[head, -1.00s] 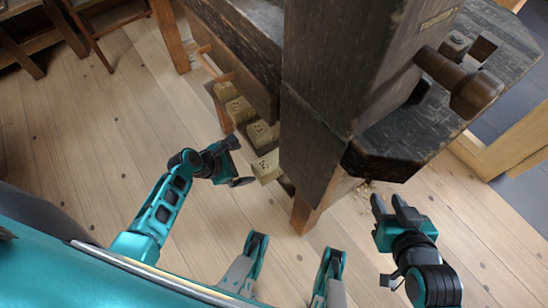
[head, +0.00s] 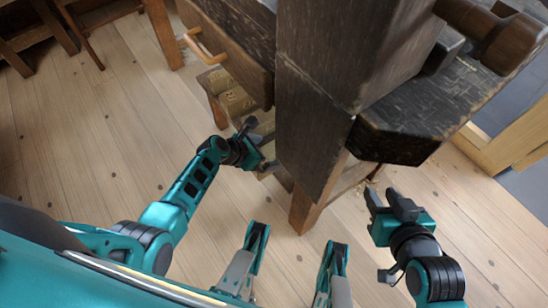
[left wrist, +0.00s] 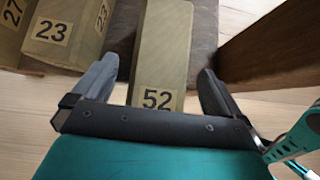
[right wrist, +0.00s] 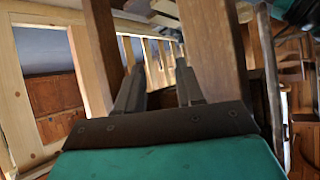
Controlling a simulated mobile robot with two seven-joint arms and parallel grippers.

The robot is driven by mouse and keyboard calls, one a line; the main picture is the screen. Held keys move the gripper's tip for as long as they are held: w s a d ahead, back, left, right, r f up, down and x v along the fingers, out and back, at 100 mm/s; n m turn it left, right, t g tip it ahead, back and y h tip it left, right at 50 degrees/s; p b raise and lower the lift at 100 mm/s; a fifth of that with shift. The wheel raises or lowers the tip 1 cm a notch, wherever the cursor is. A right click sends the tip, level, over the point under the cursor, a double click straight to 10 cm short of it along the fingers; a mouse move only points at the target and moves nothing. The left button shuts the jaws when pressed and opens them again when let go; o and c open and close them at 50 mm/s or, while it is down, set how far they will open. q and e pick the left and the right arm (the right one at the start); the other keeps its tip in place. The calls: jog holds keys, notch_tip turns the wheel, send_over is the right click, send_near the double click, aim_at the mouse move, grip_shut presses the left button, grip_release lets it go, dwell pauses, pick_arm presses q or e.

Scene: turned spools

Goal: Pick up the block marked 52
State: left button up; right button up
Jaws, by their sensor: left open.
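The block marked 52 (left wrist: 158,60) is a long tan block with a black-on-tan number label on its near end, in the left wrist view. My left gripper (left wrist: 158,78) is open, with one finger on each side of this block. I cannot tell whether the fingers touch it. In the head view my left gripper (head: 263,147) is at the row of blocks under the dark bench and hides part of them. My right gripper (head: 386,202) is open and empty, right of the bench leg. Its parted fingers also show in the right wrist view (right wrist: 158,90).
A block marked 23 (left wrist: 75,30) and one marked 27 (left wrist: 12,25) lie left of block 52. A wooden post (left wrist: 270,45) stands to its right. The dark bench (head: 325,80) overhangs the blocks. The wooden floor (head: 90,140) at left is clear.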

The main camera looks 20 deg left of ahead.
pick_arm(q)
jog(key=shift+b+x, duration=0.5)
jog(key=shift+x, duration=0.7)
jog(key=c, duration=1.3)
